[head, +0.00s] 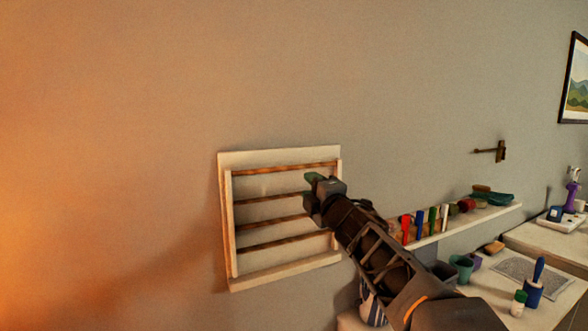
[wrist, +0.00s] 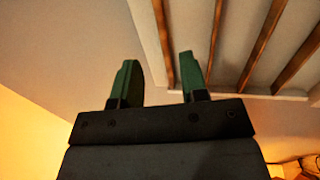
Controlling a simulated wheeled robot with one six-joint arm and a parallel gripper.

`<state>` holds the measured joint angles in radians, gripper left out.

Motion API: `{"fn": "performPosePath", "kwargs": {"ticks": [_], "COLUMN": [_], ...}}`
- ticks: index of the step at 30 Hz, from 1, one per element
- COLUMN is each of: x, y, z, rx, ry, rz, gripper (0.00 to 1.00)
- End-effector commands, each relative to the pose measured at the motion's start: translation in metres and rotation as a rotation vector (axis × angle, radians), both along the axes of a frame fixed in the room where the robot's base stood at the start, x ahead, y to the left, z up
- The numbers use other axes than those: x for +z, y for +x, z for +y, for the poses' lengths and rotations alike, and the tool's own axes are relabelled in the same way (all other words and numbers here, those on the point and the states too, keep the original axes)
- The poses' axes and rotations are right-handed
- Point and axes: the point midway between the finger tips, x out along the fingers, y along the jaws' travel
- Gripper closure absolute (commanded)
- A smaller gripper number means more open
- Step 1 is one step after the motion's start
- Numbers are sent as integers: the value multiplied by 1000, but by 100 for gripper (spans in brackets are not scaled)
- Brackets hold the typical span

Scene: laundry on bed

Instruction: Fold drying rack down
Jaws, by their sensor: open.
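The drying rack (head: 279,282) is a pale wooden frame with several brown horizontal rods, mounted on the wall. It looks folded up, nearly flat against the wall. My gripper (head: 318,178) is in front of the rack's upper right part in the head view and hides some of its right side. In the wrist view, the green fingers of my gripper (wrist: 158,80) are apart with nothing between them. The rack's frame and rods (wrist: 228,45) show just beyond and beside the right finger. Whether that finger touches the frame I cannot tell.
A narrow wall shelf (head: 470,222) with several coloured items is right of the rack. A wall hook (head: 492,151) and a picture (head: 577,80) hang further right. The wall left is bare.

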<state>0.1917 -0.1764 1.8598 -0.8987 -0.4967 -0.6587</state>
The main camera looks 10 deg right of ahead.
Motion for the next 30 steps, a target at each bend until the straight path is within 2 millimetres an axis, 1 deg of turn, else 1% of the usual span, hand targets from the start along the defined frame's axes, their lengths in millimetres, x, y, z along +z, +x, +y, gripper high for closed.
{"fn": "performPosePath", "kwargs": {"ticks": [1,6,12,15,21,30], "x": [3,10,16,18,20,19], "y": [11,43,73,84,95,97], "z": [3,9,15,17,19,19], "rx": [1,2,1,0,-1,-1], "ry": [1,3,2,3,3,3], "rz": [3,4,4,3,2,2], "gripper": [60,60,60,60,60,60]}}
